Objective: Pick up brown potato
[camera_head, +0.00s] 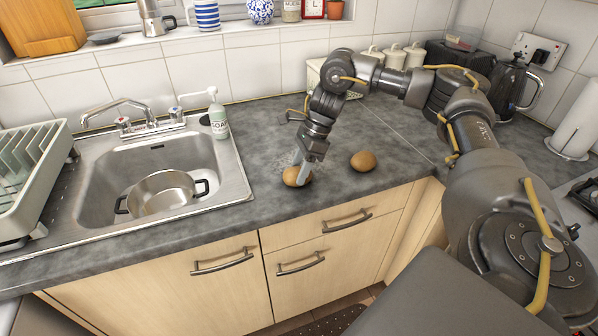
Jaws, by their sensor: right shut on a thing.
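Two brown potatoes are on the grey worktop (262,160) right of the sink. One brown potato (291,177) is at the tip of my right gripper (302,172), close to the worktop's front edge. My right gripper points down and is shut on this potato, partly covering it. I cannot tell whether the potato touches the worktop. The other brown potato (363,161) lies free on the worktop to the right, apart from the gripper. My left gripper is not in view.
A steel sink (110,166) at left holds a pot (162,194). A soap bottle (217,116) stands at its back right corner, beside the tap (132,122). A dish rack (28,172) is at far left. A kettle (507,88) and canisters (395,57) stand at the back right.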

